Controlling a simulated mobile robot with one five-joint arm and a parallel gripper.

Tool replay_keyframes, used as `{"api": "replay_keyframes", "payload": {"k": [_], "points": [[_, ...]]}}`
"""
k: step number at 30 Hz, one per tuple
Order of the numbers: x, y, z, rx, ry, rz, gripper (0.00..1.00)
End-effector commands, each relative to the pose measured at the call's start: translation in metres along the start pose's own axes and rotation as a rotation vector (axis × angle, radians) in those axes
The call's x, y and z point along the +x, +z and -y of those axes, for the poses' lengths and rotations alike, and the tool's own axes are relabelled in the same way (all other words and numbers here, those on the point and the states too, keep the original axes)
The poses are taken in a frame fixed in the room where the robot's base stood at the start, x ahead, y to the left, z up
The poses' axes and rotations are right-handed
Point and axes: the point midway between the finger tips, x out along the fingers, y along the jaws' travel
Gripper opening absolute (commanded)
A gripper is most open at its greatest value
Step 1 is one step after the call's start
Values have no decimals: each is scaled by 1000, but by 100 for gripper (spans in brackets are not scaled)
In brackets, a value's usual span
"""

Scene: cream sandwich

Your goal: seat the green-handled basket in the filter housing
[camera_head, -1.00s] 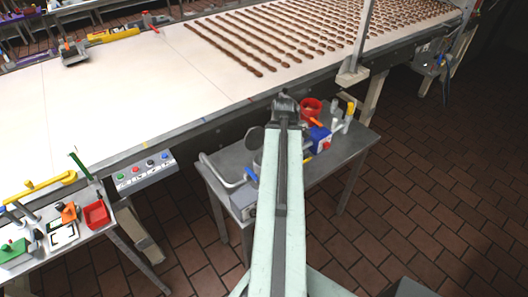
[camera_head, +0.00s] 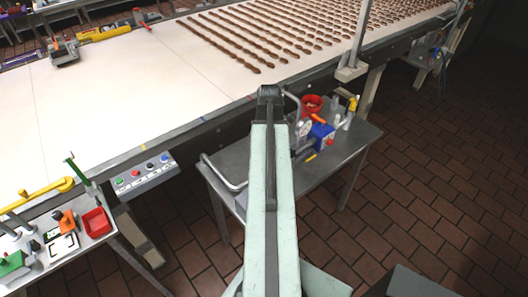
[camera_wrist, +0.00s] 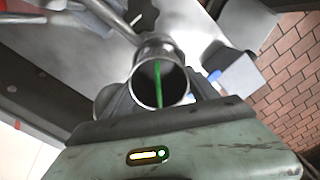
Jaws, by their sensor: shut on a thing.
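My gripper (camera_wrist: 157,92) is shut on the green-handled basket (camera_wrist: 145,88), with dark fingers at both sides of the round metal rim. In the wrist view the basket's mouth faces the camera, and its green handle (camera_wrist: 158,82) shows as a thin upright bar inside. A bent metal pipe (camera_wrist: 112,16) meets a ring just beyond the basket. This looks like part of the filter housing, but I cannot tell whether the basket is inside it or only in front. In the head view my wrist (camera_head: 270,94) hides the basket and fingertips.
The conveyor belt (camera_head: 130,95) runs behind. A tool table (camera_head: 112,258) stands at the left.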

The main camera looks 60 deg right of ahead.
Motion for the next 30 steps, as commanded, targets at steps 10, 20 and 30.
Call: {"api": "replay_keyframes", "payload": {"k": [10,20,30], "points": [[32,0,0,-4,-1,5,17],[42,-2,0,-6,0,3,17],[47,-1,3,-5,-6,2,77]]}}
